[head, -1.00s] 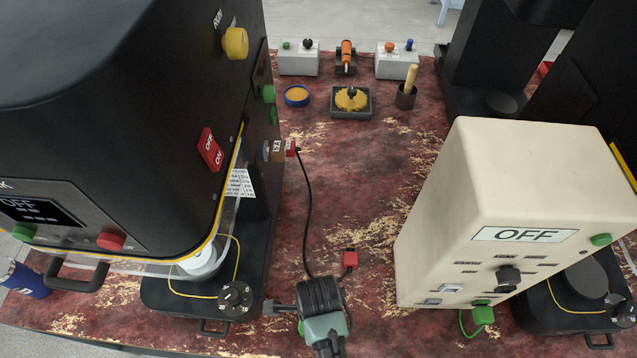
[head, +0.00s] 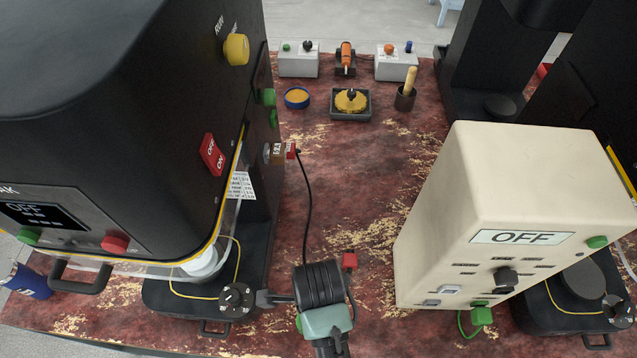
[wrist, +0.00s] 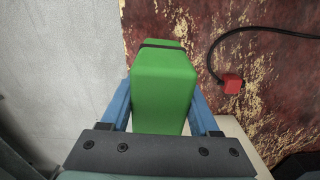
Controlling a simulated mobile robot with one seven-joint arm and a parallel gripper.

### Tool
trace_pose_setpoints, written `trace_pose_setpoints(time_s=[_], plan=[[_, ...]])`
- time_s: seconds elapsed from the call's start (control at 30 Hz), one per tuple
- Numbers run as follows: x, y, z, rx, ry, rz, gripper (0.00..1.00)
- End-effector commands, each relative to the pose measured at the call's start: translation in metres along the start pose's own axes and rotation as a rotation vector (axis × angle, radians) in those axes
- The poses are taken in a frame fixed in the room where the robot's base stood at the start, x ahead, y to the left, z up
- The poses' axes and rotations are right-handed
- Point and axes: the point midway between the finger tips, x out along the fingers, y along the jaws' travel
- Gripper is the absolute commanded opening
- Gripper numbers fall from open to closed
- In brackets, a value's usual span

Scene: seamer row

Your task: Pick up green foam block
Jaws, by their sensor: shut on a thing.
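The green foam block (wrist: 165,88) fills the middle of the wrist view, with a dark band across its far end. My gripper (wrist: 164,100) is shut on it, with one blue finger along each side. The block stays between the fingers; its underside is hidden, so I cannot tell how far it is from the table. In the head view my wrist covers the fingers and most of the block; a small green patch (head: 298,323) beside it may be the block.
The red-brown worn table (head: 365,180) has free room in the middle. A red plug (head: 349,261) on a black cable lies close by. A cream control box (head: 540,190) stands right, a black machine (head: 120,120) left. Small boxes and dishes stand at the back.

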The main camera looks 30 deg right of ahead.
Motion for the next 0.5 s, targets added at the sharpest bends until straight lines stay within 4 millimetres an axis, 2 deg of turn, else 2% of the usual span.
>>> trace_pose_setpoints(time_s=[0.03,0.17,0.2,0.3,0.5], plan=[[-0.022,-0.002,0.001,0.000,-0.004,-0.009,0.07],[-0.070,-0.002,0.001,0.000,-0.004,-0.010,0.07],[-0.088,-0.001,0.000,0.000,-0.002,-0.005,0.07],[-0.114,0.000,0.000,0.000,0.000,0.000,0.07],[-0.152,0.000,0.000,0.000,0.000,0.000,0.07]])
